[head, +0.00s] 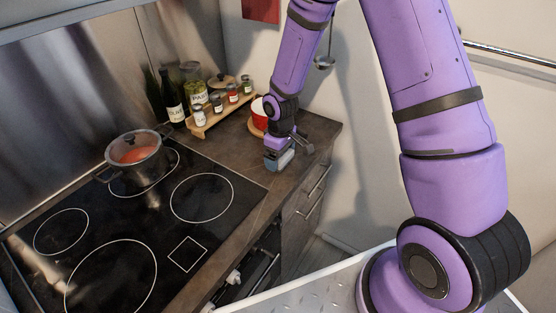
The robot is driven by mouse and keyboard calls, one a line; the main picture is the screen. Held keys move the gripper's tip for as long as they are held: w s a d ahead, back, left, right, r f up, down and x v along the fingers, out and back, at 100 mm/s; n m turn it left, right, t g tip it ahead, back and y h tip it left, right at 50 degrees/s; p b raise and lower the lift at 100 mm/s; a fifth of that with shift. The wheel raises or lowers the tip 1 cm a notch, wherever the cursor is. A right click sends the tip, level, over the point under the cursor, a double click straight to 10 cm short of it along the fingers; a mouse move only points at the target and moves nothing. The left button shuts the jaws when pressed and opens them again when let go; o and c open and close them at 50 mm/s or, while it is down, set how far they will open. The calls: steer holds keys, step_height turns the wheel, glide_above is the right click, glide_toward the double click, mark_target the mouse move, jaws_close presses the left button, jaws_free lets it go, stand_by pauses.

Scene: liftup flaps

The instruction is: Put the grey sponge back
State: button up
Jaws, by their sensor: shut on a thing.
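My gripper (279,156) is at the end of the purple arm, low over the right end of the brown counter (240,140), near its front edge. It is shut on a small blue-grey block, which looks like the grey sponge (287,160). The sponge is partly hidden by the gripper. I cannot tell whether it touches the counter or is held just above it.
A red and white pot (259,114) stands just behind my gripper. A wooden rack (219,115) with jars and bottles stands at the back. A black cooktop (130,225) with a pot of red food (133,155) fills the left. Drawers (305,205) lie below the counter.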

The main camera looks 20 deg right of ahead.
steer(key=shift+w, duration=0.9)
steer(key=shift+f, duration=1.85)
steer(key=shift+f, duration=0.1)
steer(key=o, duration=0.8)
